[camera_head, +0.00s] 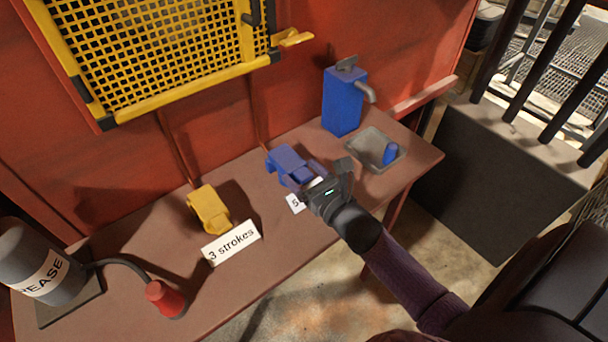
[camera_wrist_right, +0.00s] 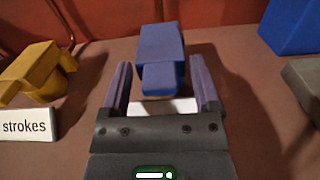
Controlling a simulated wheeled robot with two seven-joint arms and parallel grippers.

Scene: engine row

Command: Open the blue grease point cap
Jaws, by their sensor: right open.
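The blue grease point (camera_head: 286,162) stands on the bench near its middle. In the right wrist view its blue block (camera_wrist_right: 160,45) has a smaller cap-like front part (camera_wrist_right: 158,78) facing me; it looks closed. My right gripper (camera_head: 309,176) is in front of the blue grease point. In the right wrist view its two fingers (camera_wrist_right: 160,66) are open, one on each side of the front part, with a gap on both sides. Whether they reach level with it is hard to tell. My left gripper is not in view.
A yellow grease point (camera_head: 208,207) with a "3 strokes" card (camera_head: 232,243) stands to the left. A partly hidden white card (camera_head: 295,203) lies by the blue one. A blue dispenser (camera_head: 343,100) and grey tray (camera_head: 364,139) are right; a grease canister (camera_head: 38,265) and red nozzle (camera_head: 166,297) left.

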